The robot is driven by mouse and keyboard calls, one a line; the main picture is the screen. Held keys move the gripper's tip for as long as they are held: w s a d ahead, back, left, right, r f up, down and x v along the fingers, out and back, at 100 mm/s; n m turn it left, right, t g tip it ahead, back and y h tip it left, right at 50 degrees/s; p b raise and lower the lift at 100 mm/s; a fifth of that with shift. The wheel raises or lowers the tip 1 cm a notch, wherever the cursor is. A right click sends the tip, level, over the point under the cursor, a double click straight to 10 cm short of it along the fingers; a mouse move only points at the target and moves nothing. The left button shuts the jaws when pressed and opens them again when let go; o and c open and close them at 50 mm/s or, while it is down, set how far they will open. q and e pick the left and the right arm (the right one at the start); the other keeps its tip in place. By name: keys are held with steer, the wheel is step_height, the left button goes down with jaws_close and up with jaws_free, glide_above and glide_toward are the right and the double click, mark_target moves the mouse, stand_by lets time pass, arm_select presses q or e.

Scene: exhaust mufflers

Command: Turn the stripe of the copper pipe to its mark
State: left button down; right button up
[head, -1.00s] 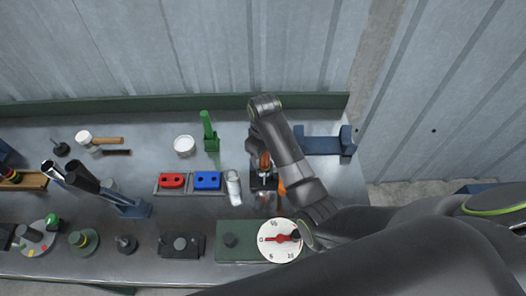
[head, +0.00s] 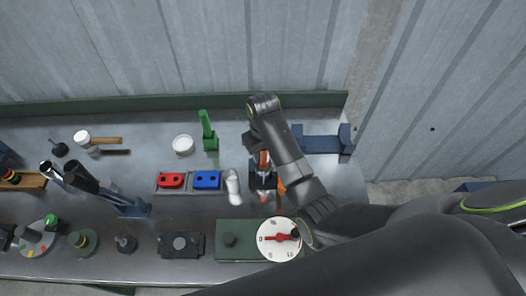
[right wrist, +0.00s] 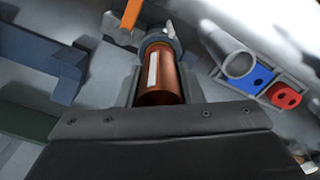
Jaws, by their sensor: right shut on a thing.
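The copper pipe (right wrist: 168,82) stands in a grey holder and shows a white stripe (right wrist: 153,70) along its side in the right wrist view. A small pale mark (right wrist: 170,30) shows on the holder's collar beyond it; the stripe lies left of this mark and is not in line with it. In the head view the copper pipe (head: 264,159) is partly hidden by my right arm. My right gripper (head: 264,174) is shut on the pipe, with a finger on either side of it. My left gripper is in neither view.
A blue bracket (head: 322,144) stands right of the pipe. A metal tube (head: 233,187) and a tray with red (head: 171,181) and blue (head: 207,180) blocks lie to its left. A white dial (head: 279,239) with a red pointer is in front. An orange-handled tool (right wrist: 124,24) lies close by.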

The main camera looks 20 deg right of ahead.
steer(key=m, duration=0.8)
steer(key=shift+m, duration=0.4)
steer(key=o, duration=1.2)
steer(key=shift+c, duration=0.2)
